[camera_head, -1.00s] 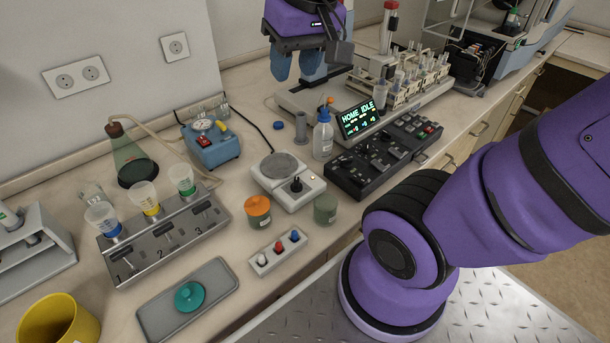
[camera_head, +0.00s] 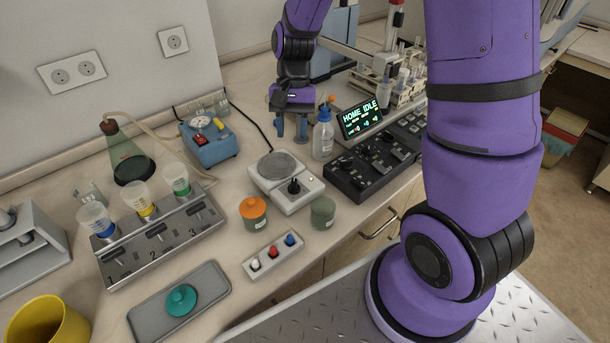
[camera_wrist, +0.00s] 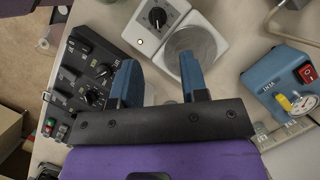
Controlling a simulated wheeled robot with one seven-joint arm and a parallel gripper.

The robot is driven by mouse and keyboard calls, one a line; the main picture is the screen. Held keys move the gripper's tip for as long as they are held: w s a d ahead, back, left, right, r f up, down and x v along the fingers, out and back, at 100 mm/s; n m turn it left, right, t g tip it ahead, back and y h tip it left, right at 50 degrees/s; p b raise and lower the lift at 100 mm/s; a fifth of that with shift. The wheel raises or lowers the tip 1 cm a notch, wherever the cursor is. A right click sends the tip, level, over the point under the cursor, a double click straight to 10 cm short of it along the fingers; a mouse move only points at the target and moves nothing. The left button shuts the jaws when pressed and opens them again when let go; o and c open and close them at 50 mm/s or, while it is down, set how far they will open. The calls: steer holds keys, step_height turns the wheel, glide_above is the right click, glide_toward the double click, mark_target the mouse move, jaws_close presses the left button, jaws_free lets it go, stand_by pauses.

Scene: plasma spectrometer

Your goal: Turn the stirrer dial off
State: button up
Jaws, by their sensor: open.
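The stirrer (camera_head: 310,192) is a white block on the bench with a round grey plate (camera_head: 277,165) and a black dial (camera_head: 294,186) on its near side. A small light (camera_wrist: 140,42) glows beside the dial. In the wrist view the dial (camera_wrist: 157,16) is at the top, with a pale pointer line on it, and the plate (camera_wrist: 190,52) is lower right. My gripper (camera_head: 290,130) points down, open and empty, behind the stirrer and apart from it. Its blue fingers also show in the wrist view (camera_wrist: 160,82), one overlapping the plate's edge.
A black control panel (camera_head: 372,165) and a white bottle (camera_head: 323,138) stand to the stirrer's right. An orange-lidded jar (camera_head: 253,211) and a grey-green jar (camera_head: 323,212) stand in front. A blue pump (camera_head: 209,143) is to the left.

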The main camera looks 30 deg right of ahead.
mark_target(294, 182)
steer(key=shift+m, duration=0.4)
steer(key=x, duration=0.8)
steer(key=d+x, duration=0.1)
steer(key=x, duration=0.4)
steer(key=shift+w+f, duration=0.2)
steer(key=shift+f, duration=0.05)
steer(key=shift+c, duration=0.2)
steer(key=shift+g, duration=0.3)
jaws_close()
